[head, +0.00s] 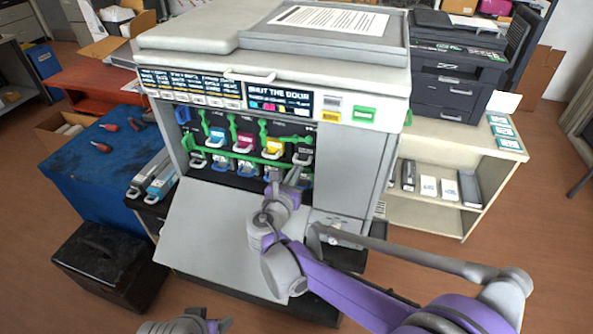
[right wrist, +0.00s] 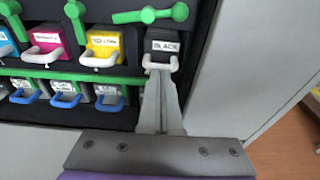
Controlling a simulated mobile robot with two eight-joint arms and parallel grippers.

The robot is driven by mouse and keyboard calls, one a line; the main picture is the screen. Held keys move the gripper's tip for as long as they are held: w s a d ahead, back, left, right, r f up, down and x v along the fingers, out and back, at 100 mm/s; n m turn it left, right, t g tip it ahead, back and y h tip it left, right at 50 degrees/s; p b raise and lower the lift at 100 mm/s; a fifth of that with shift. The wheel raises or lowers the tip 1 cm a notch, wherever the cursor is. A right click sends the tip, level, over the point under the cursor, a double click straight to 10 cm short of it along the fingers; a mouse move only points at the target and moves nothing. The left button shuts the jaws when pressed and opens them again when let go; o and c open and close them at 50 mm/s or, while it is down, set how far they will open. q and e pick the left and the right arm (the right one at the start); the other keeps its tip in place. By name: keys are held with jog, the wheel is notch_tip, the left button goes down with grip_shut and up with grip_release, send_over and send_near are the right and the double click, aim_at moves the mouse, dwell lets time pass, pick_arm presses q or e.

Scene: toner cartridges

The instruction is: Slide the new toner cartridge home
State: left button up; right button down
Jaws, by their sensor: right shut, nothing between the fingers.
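The black toner cartridge (right wrist: 165,45), labelled BLACK, sits in the rightmost upper slot of the copier. It also shows in the head view (head: 303,150), with its pale handle in front. My right gripper (right wrist: 163,88) is shut and empty, its fingertips at or just below that handle; I cannot tell whether they touch it. In the head view the gripper (head: 292,180) is in front of the open bay. The green lever (right wrist: 150,15) above the black cartridge lies horizontal; the neighbouring levers stand upright. How deep the cartridge sits is unclear.
Yellow (right wrist: 104,44), magenta (right wrist: 48,42) and cyan (head: 217,137) cartridges fill the slots to the left. Blue-handled units sit below a green bar. The copier's front door (head: 215,235) hangs open underneath. Long cartridges (head: 155,175) lie at the left. A shelf (head: 440,160) stands right.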

jog(key=f+v, duration=0.1)
jog(key=v, duration=0.7)
jog(key=shift+b, duration=0.3)
jog(key=shift+s+f, duration=0.1)
jog(key=shift+f, duration=0.05)
jog(key=s+d+f+m+g+p, duration=0.1)
jog(key=s+d+f+m+g, duration=0.25)
jog(key=s+d+m, duration=0.4)
jog(key=s+d+f+m+g, duration=0.2)
jog(key=s+d+m+g, duration=0.2)
jog(key=d+m, duration=0.6)
jog(key=s+d+f+m+g+y, duration=0.1)
jog(key=s+f+m+y, duration=0.3)
jog(key=s+m, duration=1)
jog(key=shift+d+m+g+y+p, duration=0.15)
jog(key=shift+m+g+y+p, duration=0.35)
jog(key=shift+g, duration=0.25)
